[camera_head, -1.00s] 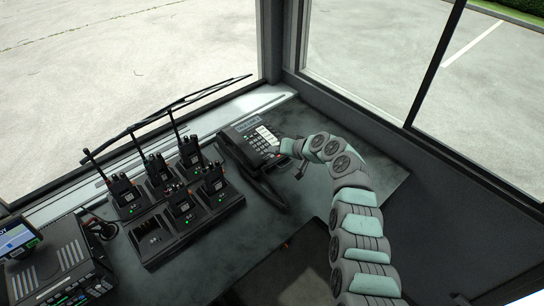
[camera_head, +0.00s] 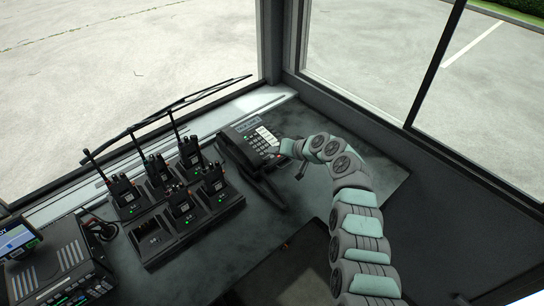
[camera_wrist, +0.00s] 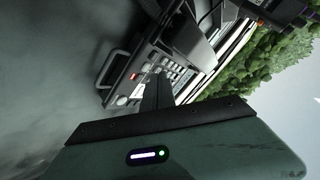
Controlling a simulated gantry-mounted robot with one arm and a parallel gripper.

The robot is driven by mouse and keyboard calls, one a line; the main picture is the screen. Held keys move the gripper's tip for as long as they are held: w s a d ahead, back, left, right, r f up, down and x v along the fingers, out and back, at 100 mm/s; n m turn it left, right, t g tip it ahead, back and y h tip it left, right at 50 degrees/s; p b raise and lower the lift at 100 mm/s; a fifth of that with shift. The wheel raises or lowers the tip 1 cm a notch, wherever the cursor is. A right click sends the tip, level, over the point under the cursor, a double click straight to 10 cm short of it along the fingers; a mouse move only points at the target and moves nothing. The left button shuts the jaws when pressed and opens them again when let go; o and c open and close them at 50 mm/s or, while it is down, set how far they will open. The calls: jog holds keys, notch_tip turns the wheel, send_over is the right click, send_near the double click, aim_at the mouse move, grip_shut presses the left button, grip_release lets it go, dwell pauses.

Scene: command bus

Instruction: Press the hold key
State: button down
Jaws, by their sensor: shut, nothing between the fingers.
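The black desk phone (camera_head: 256,140) stands on the dark counter near the window corner, with its handset on the left side. Its keys and a red-lit key (camera_wrist: 133,76) show in the wrist view. My gripper (camera_wrist: 158,84) is shut and empty, its dark fingers reaching over the phone's key area. In the head view my gripper (camera_head: 283,150) is at the phone's right side, mostly hidden by my wrist. I cannot read which key is the hold key, nor tell whether the fingertips touch a key.
A charger rack (camera_head: 152,248) with several handheld radios stands left of the phone. A radio console (camera_head: 62,262) is at the far left. The counter (camera_head: 375,180) right of my arm is bare. Windows border the counter behind and to the right.

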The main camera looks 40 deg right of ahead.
aim_at(277, 161)
jog(key=shift+f+b, duration=0.2)
jog(key=shift+b, duration=0.1)
dwell(0.4)
jog(key=shift+w+f+b, duration=0.1)
jog(key=shift+f+b, duration=0.15)
jog(key=shift+b, duration=0.15)
jog(key=shift+f+b, duration=0.3)
jog(key=shift+b, duration=0.1)
dwell(0.5)
jog(key=shift+r, duration=0.15)
jog(key=shift+r+p, duration=0.4)
jog(key=shift+r, duration=0.25)
jog(key=r+p, duration=0.1)
jog(key=r, duration=0.2)
jog(key=r+p, duration=0.1)
jog(key=r, duration=0.1)
jog(key=shift+s+p, duration=0.35)
jog(key=shift+s, duration=0.05)
dwell(0.7)
